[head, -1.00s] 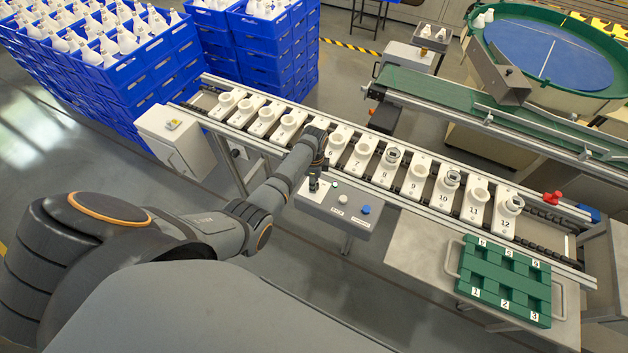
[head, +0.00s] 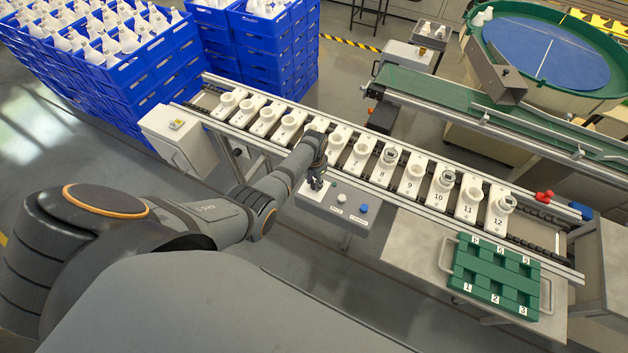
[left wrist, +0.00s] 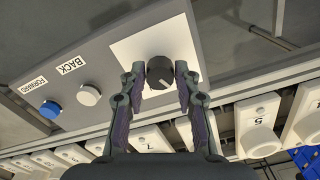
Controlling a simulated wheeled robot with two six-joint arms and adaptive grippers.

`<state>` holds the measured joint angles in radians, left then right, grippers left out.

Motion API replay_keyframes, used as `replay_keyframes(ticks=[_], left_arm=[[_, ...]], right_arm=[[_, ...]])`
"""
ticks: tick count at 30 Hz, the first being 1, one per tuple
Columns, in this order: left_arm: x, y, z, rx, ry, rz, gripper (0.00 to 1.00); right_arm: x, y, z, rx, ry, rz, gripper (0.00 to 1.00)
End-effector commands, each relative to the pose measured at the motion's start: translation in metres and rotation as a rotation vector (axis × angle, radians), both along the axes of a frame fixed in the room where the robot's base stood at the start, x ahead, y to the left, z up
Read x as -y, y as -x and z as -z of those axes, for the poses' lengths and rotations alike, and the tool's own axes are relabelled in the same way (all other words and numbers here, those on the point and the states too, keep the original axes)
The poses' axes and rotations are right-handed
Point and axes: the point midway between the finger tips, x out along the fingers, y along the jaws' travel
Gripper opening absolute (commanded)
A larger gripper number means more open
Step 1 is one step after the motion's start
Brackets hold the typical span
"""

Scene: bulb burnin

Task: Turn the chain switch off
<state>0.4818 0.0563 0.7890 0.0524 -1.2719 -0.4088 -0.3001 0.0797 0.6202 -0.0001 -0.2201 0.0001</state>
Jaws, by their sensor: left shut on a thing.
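The chain switch is a round black knob (left wrist: 160,72) with a pale pointer line, set on a white plate (left wrist: 140,50) of the grey control panel (head: 325,207). In the left wrist view the pointer slants towards the lower right. My left gripper (head: 316,184) is at the panel's left end and hides the knob in the head view. In the left wrist view the left gripper (left wrist: 160,78) has one finger on each side of the knob and is shut on it. My right gripper is not in view.
A white button (left wrist: 88,95) marked BACK and a blue button (left wrist: 50,109) marked FORWARD sit beside the plate. The conveyor with numbered white holders (head: 411,178) runs behind the panel. A green tray (head: 497,272) lies on the table at right. Blue crates (head: 275,45) stand behind.

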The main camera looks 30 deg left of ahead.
Motion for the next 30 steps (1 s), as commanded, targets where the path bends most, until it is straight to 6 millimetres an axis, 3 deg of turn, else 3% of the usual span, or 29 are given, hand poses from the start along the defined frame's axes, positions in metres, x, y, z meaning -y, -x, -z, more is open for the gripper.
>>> replay_keyframes(ticks=[12,28,29,30], left_arm=[[0.0007,0.0006,0.0002,-0.001,0.001,-0.167,0.00],[0.0007,0.0005,0.0004,0.000,0.001,-0.187,0.00],[0.0007,0.0005,0.0004,0.000,0.001,-0.187,0.34],[0.0007,0.0005,0.0004,0.000,0.001,-0.187,0.40]], right_arm=[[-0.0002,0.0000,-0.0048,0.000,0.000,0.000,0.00],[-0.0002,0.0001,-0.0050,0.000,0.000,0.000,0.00],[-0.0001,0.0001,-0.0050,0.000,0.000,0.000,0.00],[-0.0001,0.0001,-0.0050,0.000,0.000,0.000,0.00]])
